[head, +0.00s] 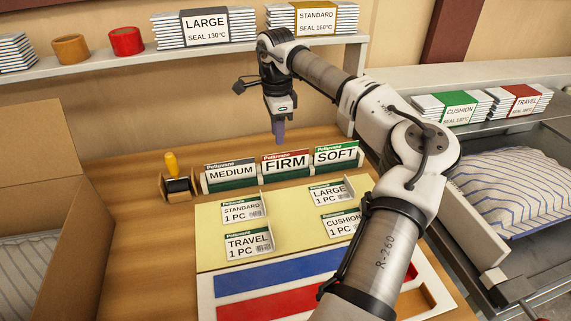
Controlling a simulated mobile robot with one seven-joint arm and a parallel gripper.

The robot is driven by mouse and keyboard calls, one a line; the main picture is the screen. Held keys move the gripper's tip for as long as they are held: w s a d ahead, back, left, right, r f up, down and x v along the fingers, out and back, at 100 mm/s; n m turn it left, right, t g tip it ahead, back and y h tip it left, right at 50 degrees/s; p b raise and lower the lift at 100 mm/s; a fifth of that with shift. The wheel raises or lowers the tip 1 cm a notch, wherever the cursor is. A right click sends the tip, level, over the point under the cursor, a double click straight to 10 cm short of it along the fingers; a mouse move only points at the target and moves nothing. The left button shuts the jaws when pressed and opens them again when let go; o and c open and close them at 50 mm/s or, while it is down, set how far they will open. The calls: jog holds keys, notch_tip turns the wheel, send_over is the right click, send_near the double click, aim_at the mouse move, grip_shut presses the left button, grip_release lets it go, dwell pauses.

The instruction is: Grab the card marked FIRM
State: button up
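The FIRM card (286,162) has a red top band and stands upright in the middle of a row of cards. The MEDIUM card (231,174), with a grey band, is to its left. The SOFT card (335,156), with a green band, is to its right. They stand in a dark green and silver holder (239,185) on the wooden table. My gripper (278,138) points down just above and behind the FIRM card in the picture, apart from it. Its fingers overlap from this side, so I cannot tell whether they are open or shut.
A yellow-handled stamp (174,178) stands left of the holder. In front, a pale yellow mat (275,221) bears several small cards. An open cardboard box (75,255) is at the left. A shelf (120,61) runs above. A striped pillow (515,190) lies at the right.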

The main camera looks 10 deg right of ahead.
jog(key=p, duration=0.2)
send_over(287, 161)
jog(key=a, duration=0.2)
notch_tip(287, 161, down, 5)
jog(key=shift+a+f, duration=0.1)
jog(key=shift+f, duration=0.05)
grip_shut()
